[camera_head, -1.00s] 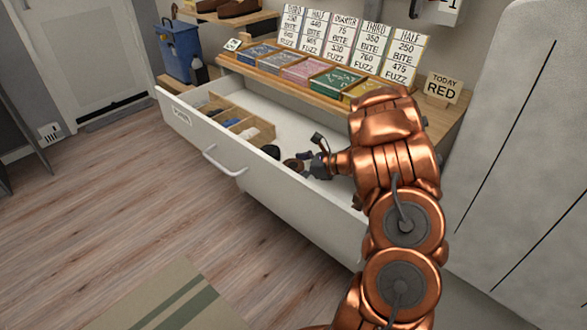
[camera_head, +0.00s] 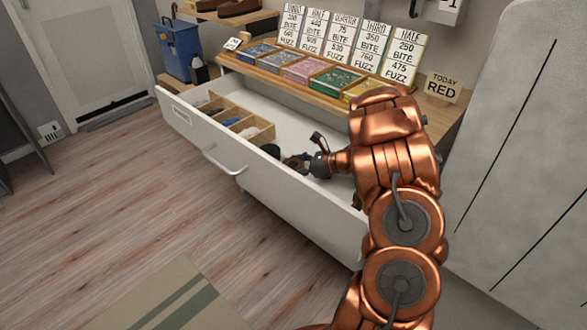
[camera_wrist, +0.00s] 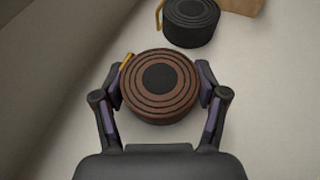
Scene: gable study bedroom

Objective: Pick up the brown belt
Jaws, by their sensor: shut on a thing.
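The brown belt (camera_wrist: 160,101) is coiled into a round roll with a dark centre and a gold buckle at its left edge. In the wrist view it sits between the two fingers of my gripper (camera_wrist: 160,92), which is shut on it from both sides. In the head view my gripper (camera_head: 303,163) reaches down into the open white drawer (camera_head: 260,195), and the brown belt is mostly hidden there by the gripper. I cannot tell whether the belt is clear of the drawer floor.
A black coiled belt (camera_wrist: 190,21) lies just beyond the brown one, also seen in the head view (camera_head: 271,151). A wooden divider (camera_head: 262,137) with compartments fills the drawer's left part. The drawer's front wall stands close to my gripper. A counter with coloured trays (camera_head: 303,70) is above.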

